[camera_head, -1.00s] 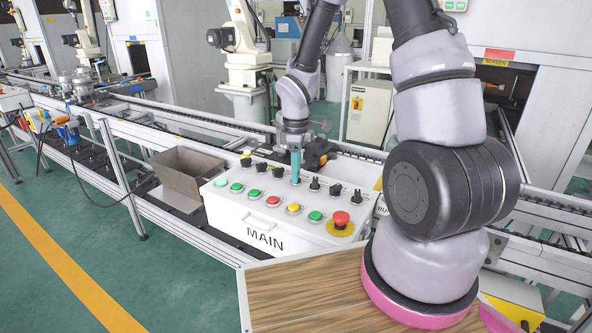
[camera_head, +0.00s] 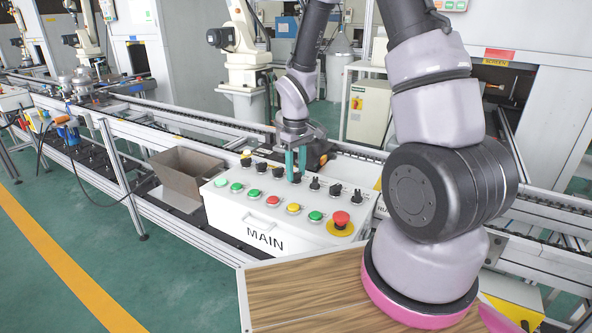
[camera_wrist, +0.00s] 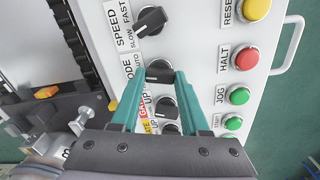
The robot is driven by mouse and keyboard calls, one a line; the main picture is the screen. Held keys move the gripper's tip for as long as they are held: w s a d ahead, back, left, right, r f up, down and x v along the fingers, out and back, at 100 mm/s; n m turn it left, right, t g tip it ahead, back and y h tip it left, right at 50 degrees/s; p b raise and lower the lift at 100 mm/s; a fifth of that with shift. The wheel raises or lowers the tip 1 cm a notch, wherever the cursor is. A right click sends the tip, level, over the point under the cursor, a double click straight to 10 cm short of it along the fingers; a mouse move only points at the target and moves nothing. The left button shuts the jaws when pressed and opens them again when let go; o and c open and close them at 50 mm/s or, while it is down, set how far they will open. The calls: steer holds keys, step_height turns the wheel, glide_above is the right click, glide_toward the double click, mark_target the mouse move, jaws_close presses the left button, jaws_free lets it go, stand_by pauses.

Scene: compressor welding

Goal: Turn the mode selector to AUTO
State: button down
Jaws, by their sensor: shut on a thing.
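The mode selector (camera_wrist: 158,70) is a black rotary knob beside the partly hidden label with MODE and AUTO on the white control panel (camera_head: 240,205). My gripper (camera_wrist: 160,76) has its two teal fingers on either side of this knob and is shut on it. In the head view my gripper (camera_head: 296,178) points down onto the back row of knobs, and its fingers largely hide the selector. The knob's exact pointer direction is hard to read between the fingers.
The speed knob (camera_wrist: 150,20) sits just above the mode selector in the wrist view, and more black knobs lie below it. A row of coloured buttons (camera_head: 273,201) and a red emergency stop (camera_head: 341,219) are nearby.

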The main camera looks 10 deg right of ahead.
mark_target(296, 173)
steer(key=shift+m, duration=0.6)
steer(key=shift+c, duration=2)
jaws_free()
steer(key=shift+r, duration=0.15)
step_height(296, 173, up, 11)
steer(key=shift+f, duration=0.2)
